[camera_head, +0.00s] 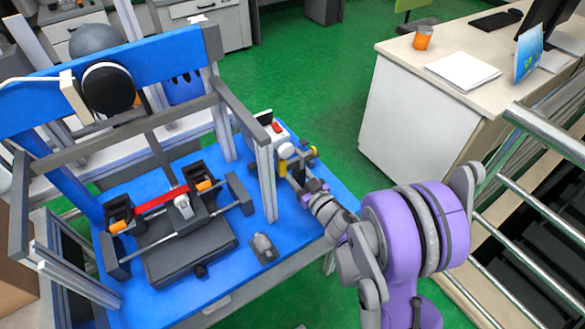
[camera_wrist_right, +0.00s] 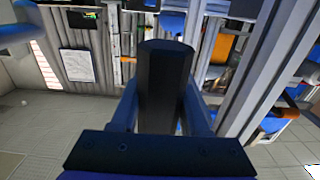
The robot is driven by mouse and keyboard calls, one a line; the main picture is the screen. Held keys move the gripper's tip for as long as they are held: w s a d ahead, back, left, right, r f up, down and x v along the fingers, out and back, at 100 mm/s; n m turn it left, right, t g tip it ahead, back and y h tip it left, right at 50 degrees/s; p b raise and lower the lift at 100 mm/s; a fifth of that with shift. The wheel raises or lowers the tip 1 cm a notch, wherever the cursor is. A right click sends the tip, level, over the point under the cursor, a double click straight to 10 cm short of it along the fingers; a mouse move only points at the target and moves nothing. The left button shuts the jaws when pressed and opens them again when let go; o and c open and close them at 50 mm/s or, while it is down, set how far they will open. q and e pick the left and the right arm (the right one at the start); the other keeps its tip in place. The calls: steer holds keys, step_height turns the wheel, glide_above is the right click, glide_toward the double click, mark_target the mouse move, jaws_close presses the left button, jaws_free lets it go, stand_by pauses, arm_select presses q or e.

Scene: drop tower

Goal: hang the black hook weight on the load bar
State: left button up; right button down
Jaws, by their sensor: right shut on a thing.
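My right gripper (camera_head: 303,181) is over the right part of the blue table in the head view. It is shut on a dark thing, which I take to be the black hook weight. In the right wrist view the weight (camera_wrist_right: 166,85) is a black, many-sided block between the two blue fingers (camera_wrist_right: 163,118); no hook shows there. A red bar (camera_head: 158,203) spans two black supports with orange parts, left of the gripper and apart from it. I cannot tell whether this is the load bar. My left gripper is not in view.
A grey upright post (camera_head: 266,180) of the frame stands between the red bar and my right gripper. A small grey weight-like piece (camera_head: 263,244) is near the table's front edge. A white device with a red button (camera_head: 276,127) stands behind the gripper. Bare blue table (camera_head: 225,262) lies in front.

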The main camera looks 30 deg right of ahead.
stand_by(0.3)
steer(key=shift+c, duration=1.6)
jaws_free()
steer(key=s, duration=0.7)
steer(key=s+d, duration=0.1)
steer(key=s, duration=0.2)
steer(key=shift+s+b, duration=0.4)
steer(key=shift+s, duration=0.1)
